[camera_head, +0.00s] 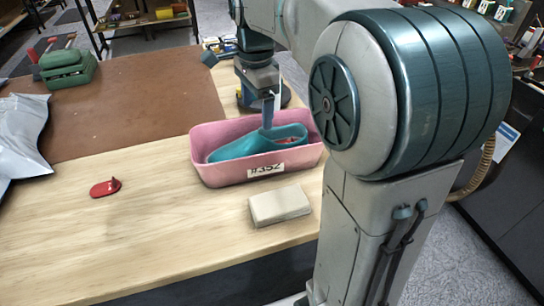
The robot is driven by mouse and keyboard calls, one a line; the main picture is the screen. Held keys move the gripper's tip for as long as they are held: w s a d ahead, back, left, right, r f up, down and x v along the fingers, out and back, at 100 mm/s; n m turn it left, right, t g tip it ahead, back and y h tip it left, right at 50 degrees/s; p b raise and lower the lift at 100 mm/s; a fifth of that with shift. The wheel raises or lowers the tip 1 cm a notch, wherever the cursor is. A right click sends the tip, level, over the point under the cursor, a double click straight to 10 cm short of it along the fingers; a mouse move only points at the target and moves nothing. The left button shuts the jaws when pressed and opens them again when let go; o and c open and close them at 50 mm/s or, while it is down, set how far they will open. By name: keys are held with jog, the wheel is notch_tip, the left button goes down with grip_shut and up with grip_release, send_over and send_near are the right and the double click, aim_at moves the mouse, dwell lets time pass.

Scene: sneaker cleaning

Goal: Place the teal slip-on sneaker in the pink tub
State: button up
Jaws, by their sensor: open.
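The teal slip-on sneaker (240,147) lies inside the pink tub (215,173), with its upper edge showing above the near rim. The tub stands on the wooden table and carries a "#352" label on its near side. My gripper (268,118) is open and points down over the right part of the tub, at the sneaker. One finger shows close to the sneaker's top edge; whether it touches the shoe I cannot tell. The sneaker's underside is hidden by the tub wall.
A beige block (280,205) lies just in front of the tub. A small red object (105,187) lies to the left on bare wood (130,230). A brown mat (140,105), green case (68,68) and silver bag (22,130) are farther left. My arm fills the right side.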

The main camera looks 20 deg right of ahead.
jog(key=s+f+n, duration=0.3)
jog(key=s+n, duration=0.2)
jog(key=s+f+n+t, duration=0.1)
jog(key=s+f+n, duration=0.2)
jog(key=s+n, duration=0.2)
jog(key=s+f+n+t, duration=0.1)
jog(key=s+f+n, duration=0.2)
jog(key=s+n, duration=0.2)
jog(key=shift+s+a+f, duration=0.1)
jog(key=shift+s, duration=0.75)
jog(key=shift+s+f+n, duration=0.4)
jog(key=shift+w+p+v, duration=0.2)
jog(key=shift+p+v, duration=0.75)
jog(key=shift+v, duration=0.1)
